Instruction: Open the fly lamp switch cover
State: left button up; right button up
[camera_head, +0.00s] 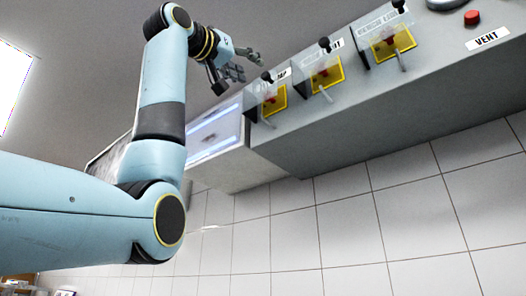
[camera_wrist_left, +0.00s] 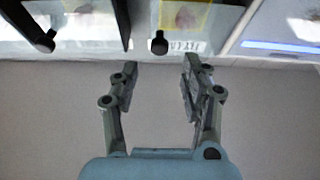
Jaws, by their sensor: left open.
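In the head view, the fly lamp switch cover (camera_head: 264,91) is a clear box with a black knob (camera_head: 267,76), over the leftmost yellow switch plate (camera_head: 275,100). Its label is partly hidden; only its end shows. Whether the cover is fully down is hard to tell. My left gripper (camera_head: 245,65) is open and empty, up and left of the knob and apart from it. In the left wrist view, the open fingers (camera_wrist_left: 160,78) point toward a black knob (camera_wrist_left: 159,42), which lies ahead between them, untouched. My right gripper is not in view.
Two similar covered switches stand to the right, a middle one (camera_head: 326,72) and a right one (camera_head: 390,42). A red button (camera_head: 472,17) and a VEHT label (camera_head: 487,39) are farther right. A lit panel (camera_head: 215,135) adjoins the grey console (camera_head: 350,120) at left.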

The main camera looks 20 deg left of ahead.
aim_at(264, 75)
pick_arm(q)
jog(key=p+x, duration=0.3)
jog(key=x, duration=0.3)
jog(key=shift+r, duration=0.25)
jog(key=shift+w+d, duration=0.2)
jog(key=shift+w, duration=0.25)
jog(key=shift+c, duration=1.3)
grip_shut()
